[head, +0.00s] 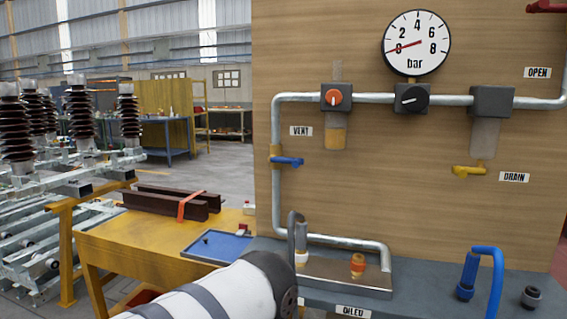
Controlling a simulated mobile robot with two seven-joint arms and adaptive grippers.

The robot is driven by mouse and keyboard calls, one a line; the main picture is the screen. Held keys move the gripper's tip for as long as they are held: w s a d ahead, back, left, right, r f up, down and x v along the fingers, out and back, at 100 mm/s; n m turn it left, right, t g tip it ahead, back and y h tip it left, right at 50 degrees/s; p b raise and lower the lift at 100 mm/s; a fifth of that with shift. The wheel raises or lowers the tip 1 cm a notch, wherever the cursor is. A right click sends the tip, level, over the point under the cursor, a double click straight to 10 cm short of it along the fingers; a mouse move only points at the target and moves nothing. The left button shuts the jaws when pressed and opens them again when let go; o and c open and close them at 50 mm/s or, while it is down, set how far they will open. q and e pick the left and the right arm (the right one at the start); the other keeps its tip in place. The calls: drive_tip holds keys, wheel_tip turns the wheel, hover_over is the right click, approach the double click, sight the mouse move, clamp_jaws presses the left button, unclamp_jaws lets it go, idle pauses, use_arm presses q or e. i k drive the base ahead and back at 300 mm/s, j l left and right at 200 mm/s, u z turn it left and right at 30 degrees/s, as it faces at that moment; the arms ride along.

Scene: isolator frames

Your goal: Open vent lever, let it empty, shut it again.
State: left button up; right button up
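The blue vent lever (287,161) sits on the left vertical pipe, just below the VENT label (301,131). Its handle points right, across the pipe. The round bar gauge (416,43) is at the top of the panel; its red needle points left, at about the zero mark. One of my arms crosses the bottom of the head view, below the lever and well apart from it. Neither of my grippers can be made out.
A yellow drain lever (468,169) is at right, and a red handle (546,7) is at the top right by the OPEN label. An orange-red knob (334,97) and a black knob (411,98) sit on the upper pipe. A blue hose (496,275) stands on the grey bench (425,287).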

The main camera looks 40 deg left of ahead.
sight(296, 162)
drive_tip(key=i+u, duration=0.15)
drive_tip(key=u, duration=0.9)
